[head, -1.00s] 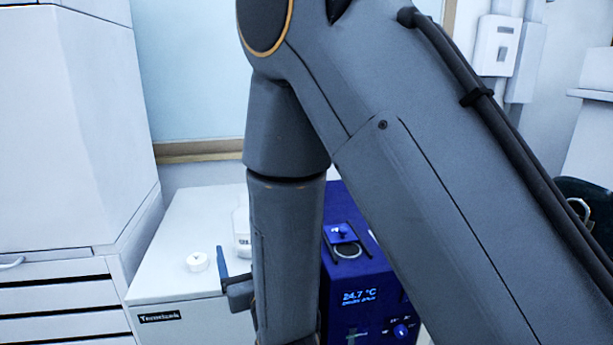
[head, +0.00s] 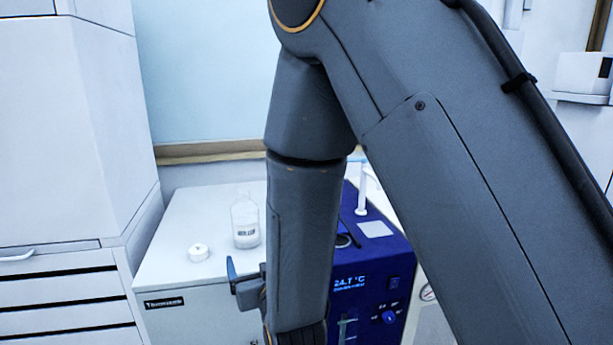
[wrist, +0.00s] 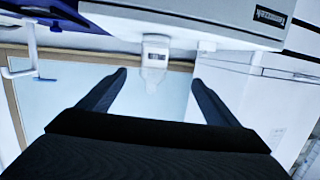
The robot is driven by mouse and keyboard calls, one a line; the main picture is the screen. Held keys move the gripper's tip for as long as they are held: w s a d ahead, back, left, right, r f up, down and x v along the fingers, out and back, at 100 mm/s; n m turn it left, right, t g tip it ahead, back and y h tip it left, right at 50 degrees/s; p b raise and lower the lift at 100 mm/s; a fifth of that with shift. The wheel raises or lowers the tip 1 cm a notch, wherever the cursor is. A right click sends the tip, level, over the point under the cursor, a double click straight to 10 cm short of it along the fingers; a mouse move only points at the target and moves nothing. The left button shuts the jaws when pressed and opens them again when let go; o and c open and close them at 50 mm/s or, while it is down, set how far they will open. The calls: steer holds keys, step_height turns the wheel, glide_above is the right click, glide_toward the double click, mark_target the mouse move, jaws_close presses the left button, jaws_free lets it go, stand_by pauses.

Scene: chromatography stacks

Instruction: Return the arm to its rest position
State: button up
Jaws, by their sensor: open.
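My arm crosses the head view from the lower right to the top, then hangs straight down at the middle. My gripper is partly hidden there, with one jaw (head: 240,280) showing left of the forearm, in front of the white cabinet (head: 200,320). In the wrist view my gripper (wrist: 159,80) has its two dark fingers spread apart with nothing held between them. A clear bottle (head: 245,222) with a label stands on the cabinet top; it also shows upside down in the wrist view (wrist: 155,52), beyond the fingers.
A small white round cap (head: 198,252) lies left of the bottle. A blue device (head: 385,265) with a lit display stands right of the cabinet, partly behind my arm. A tall white unit with drawers (head: 60,290) fills the left side.

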steer(key=s+d+f+m+g+h, duration=0.1)
steer(key=d+f+g+h, duration=0.15)
steer(key=d, duration=0.55)
steer(key=s+d+f+m+g+h, duration=0.1)
steer(key=s+d+f+g+h, duration=0.2)
steer(key=d, duration=0.6)
steer(key=s+d+r+m+g, duration=0.1)
steer(key=s+d+m+g, duration=0.1)
steer(key=s+d+g, duration=0.6)
steer(key=s+d, duration=0.5)
steer(key=s, duration=0.1)
steer(key=shift+s+d+r, duration=0.15)
steer(key=shift+d+r, duration=0.1)
steer(key=shift+d, duration=0.05)
